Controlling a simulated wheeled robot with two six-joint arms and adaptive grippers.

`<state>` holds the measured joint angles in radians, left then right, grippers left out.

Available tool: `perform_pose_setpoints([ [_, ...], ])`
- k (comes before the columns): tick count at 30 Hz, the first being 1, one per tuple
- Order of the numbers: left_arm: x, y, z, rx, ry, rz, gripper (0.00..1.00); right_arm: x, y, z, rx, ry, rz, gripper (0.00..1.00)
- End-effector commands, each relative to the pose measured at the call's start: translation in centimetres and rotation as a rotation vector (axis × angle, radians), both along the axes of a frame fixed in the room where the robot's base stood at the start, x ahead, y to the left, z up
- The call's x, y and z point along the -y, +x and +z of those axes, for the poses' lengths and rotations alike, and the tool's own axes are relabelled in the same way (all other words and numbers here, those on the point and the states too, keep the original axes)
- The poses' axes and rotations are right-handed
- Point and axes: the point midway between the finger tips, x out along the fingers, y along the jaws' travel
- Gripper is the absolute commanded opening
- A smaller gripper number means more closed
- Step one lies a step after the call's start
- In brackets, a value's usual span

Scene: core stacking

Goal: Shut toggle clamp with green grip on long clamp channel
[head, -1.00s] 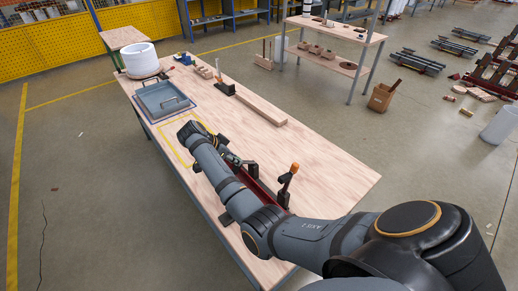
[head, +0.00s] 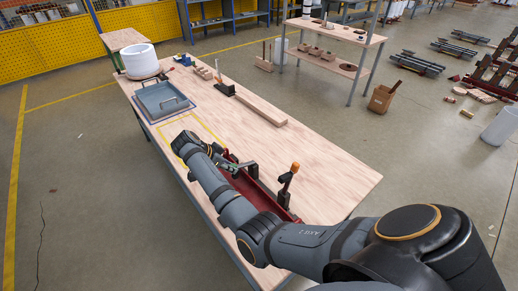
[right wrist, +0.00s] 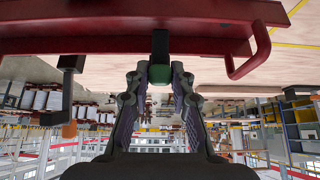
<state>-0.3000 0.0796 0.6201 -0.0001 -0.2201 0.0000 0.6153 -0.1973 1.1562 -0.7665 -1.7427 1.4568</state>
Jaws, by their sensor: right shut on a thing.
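The long clamp channel (head: 252,190) is a dark red rail on the table, partly hidden behind my right arm in the head view. It also crosses the top of the right wrist view (right wrist: 120,25). The toggle clamp with the green grip (right wrist: 160,74) shows between my right fingertips, its black lever (right wrist: 160,45) reaching toward the channel. My right gripper (right wrist: 159,80) is shut on this green grip. In the head view my right gripper (head: 226,163) is small and partly hidden by the wrist. My left gripper is not in view.
A second toggle clamp with an orange grip (head: 288,178) stands upright at the channel's near end. A red bent handle (right wrist: 252,55) sticks out from the channel. A grey tray (head: 162,98), a white drum (head: 140,60) and a wooden beam (head: 262,108) lie farther back. The table's right side is clear.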

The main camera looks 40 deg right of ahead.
Motion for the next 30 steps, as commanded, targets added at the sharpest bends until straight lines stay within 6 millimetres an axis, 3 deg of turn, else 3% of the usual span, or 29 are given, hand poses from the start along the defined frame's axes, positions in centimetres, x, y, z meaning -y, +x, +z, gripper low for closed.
perform_pose_setpoints([
  [12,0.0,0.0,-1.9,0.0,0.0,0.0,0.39,-1.2,-0.2,-3.1,-0.005,0.006,0.002,0.0],
  [24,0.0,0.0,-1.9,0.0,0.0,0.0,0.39,-1.3,-0.2,-3.3,-0.005,0.006,0.002,0.0],
  [25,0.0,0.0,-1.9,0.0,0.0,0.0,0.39,-1.3,-0.2,-3.3,-0.005,0.006,0.002,0.24],
  [30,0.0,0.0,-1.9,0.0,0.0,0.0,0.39,-1.2,-0.2,-3.1,-0.004,0.004,0.001,0.47],
])
